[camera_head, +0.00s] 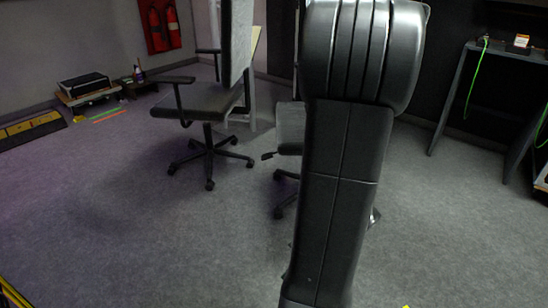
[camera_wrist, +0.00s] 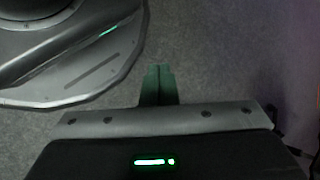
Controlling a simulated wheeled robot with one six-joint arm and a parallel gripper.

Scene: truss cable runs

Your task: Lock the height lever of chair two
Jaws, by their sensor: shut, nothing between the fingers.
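An office chair (camera_head: 205,100) with dark seat and armrests stands left of centre in the head view. A second chair (camera_head: 289,149) is mostly hidden behind my arm. A small dark paddle (camera_head: 268,156) sticks out on its left; I cannot tell whether it is a height lever. No label shows which is chair two. In the wrist view my gripper (camera_wrist: 158,70) is shut and empty, over bare grey carpet. Neither chair is recognisable there, and my gripper is hidden in the head view.
A table (camera_head: 462,75) with a green cable (camera_head: 474,80) stands at the right. A dark box (camera_head: 84,84) sits low by the left wall, near coloured strips on the floor. Red extinguishers (camera_head: 163,27) hang behind. The carpet (camera_head: 120,215) at front left is clear.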

